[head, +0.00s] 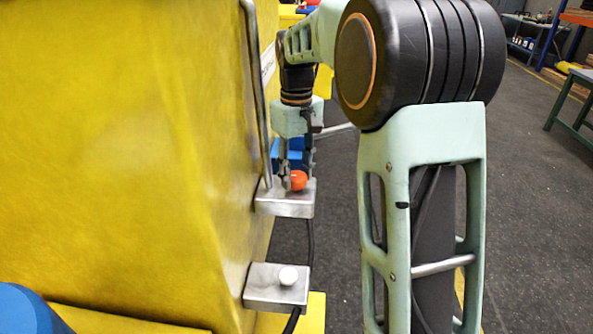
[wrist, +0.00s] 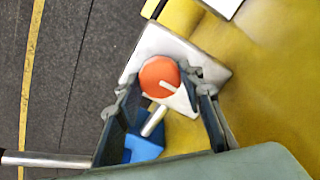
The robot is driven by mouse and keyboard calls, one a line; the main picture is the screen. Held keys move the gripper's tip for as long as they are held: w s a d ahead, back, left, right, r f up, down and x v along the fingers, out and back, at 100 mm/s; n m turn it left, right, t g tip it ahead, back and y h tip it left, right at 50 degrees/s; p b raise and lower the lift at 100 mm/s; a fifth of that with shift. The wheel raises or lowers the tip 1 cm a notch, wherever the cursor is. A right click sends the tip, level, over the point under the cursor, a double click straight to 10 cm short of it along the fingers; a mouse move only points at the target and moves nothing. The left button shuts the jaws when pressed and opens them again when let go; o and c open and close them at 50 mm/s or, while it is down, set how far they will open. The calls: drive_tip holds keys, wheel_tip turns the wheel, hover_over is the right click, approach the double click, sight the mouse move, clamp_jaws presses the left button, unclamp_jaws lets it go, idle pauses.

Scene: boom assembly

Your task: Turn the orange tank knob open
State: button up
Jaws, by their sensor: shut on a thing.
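The orange knob (head: 298,180) sits on a metal bracket (head: 285,204) fixed to the side of the yellow tank (head: 120,150). The knob's exact turn angle is hard to tell.
A metal rail (head: 253,90) runs along the tank just left of my gripper. A blue object (head: 289,154) is behind the fingers. Grey floor (head: 530,200) lies open to the right.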

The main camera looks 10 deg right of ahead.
sight(297, 176)
idle(0.4)
drive_tip(key=o, duration=1.2)
drive_tip(key=shift+c, duration=0.2)
wheel_tip(297, 176, up, 12)
